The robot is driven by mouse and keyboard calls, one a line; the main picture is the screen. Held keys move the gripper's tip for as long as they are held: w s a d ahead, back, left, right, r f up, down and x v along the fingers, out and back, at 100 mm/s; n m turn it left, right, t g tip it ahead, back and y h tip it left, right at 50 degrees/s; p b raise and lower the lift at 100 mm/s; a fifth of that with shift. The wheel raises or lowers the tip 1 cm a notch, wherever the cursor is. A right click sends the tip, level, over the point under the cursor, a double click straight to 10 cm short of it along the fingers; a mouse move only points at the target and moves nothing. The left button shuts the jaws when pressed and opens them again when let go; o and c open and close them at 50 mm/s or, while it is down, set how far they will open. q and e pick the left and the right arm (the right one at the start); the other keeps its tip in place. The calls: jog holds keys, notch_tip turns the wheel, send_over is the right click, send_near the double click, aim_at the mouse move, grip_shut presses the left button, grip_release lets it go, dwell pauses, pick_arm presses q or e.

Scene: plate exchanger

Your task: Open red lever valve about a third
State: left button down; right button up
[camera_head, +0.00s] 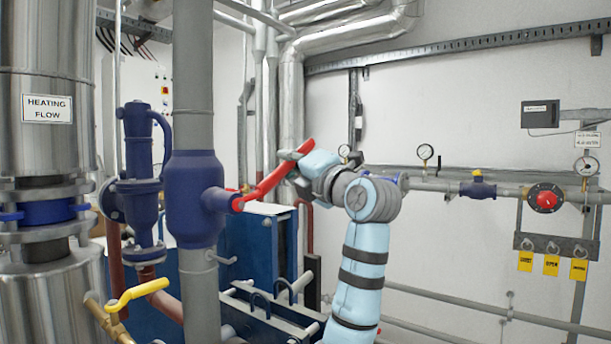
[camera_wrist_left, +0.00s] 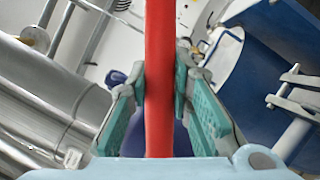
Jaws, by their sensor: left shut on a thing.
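The red lever (camera_head: 270,181) belongs to a blue valve (camera_head: 194,199) on a grey vertical pipe. It tilts up to the right from its red pivot at the valve's right side. My left gripper (camera_head: 295,160) is at the lever's raised outer end and shut on it. In the left wrist view the red lever (camera_wrist_left: 159,85) runs upright through the middle, between the two green-padded fingers (camera_wrist_left: 160,105). My right gripper is in neither view.
A yellow-handled valve (camera_head: 137,293) is at the lower left. A steel column (camera_head: 45,150) labelled "HEATING FLOW" stands far left. A blue plate exchanger (camera_head: 255,245) is behind and below the lever. Pipes with gauges (camera_head: 425,152) and a red round knob (camera_head: 545,199) run along the right wall.

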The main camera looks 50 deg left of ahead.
pick_arm(q)
jog(key=shift+r, duration=0.1)
jog(key=c, duration=1.4)
grip_release()
jog(key=shift+s, duration=0.1)
jog(key=v, duration=1.2)
jog(key=shift+d, duration=0.1)
